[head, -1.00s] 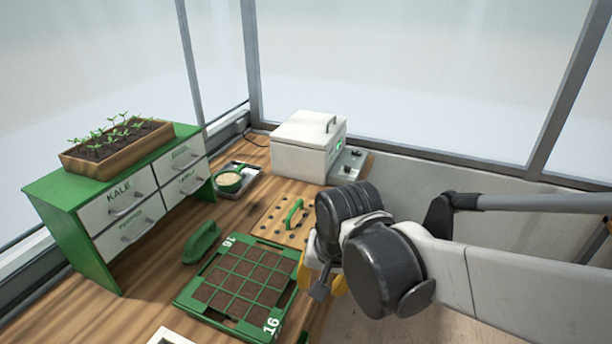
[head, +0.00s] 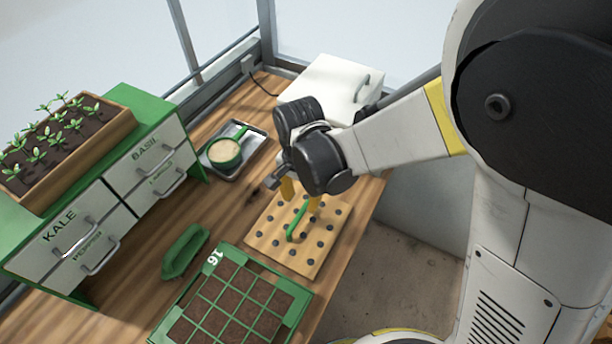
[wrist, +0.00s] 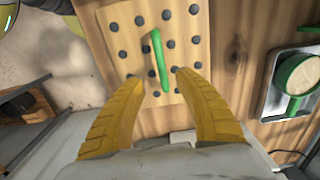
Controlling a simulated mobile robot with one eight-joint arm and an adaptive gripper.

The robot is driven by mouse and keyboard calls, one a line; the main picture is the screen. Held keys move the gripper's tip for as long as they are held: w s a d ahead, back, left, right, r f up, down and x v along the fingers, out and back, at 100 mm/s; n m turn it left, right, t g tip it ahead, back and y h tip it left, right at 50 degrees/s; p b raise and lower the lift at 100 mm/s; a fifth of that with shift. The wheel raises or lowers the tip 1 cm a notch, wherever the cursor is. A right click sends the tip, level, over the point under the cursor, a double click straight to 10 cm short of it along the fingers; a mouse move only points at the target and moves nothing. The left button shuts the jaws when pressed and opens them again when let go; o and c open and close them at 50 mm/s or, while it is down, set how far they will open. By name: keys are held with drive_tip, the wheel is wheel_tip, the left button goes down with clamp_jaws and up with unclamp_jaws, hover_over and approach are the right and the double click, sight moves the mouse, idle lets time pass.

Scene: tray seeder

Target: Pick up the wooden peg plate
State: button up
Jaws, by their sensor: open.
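The wooden peg plate (head: 318,247) lies on the bench, a light board with rows of dark pegs and a green bar handle (head: 297,221) standing at its middle. My gripper (head: 300,196) is above the plate, its yellow fingers pointing down near the handle. In the wrist view the open yellow fingers (wrist: 158,76) are spread to either side of the near end of the green handle (wrist: 158,55), with the peg plate (wrist: 125,62) below them. Nothing is held. I cannot tell whether the fingers reach down to the handle's height.
A green-gridded soil tray (head: 305,299) lies close in front of the plate. A green hand tool (head: 185,252) lies to the left. A metal tray (head: 253,148) holding a green cup (head: 224,153) and a white box (head: 318,85) stand behind. The drawer cabinet (head: 130,185) is at left.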

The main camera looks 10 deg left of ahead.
sight(299, 214)
drive_tip(key=f, duration=0.2)
drive_tip(key=f+b, duration=0.1)
drive_tip(key=f, duration=0.2)
drive_tip(key=f+b, duration=0.1)
drive_tip(key=f, duration=0.1)
drive_tip(key=shift+s+a+f, duration=0.1)
drive_tip(key=shift+a+f, duration=0.15)
drive_tip(key=shift+f, duration=0.1)
clamp_jaws()
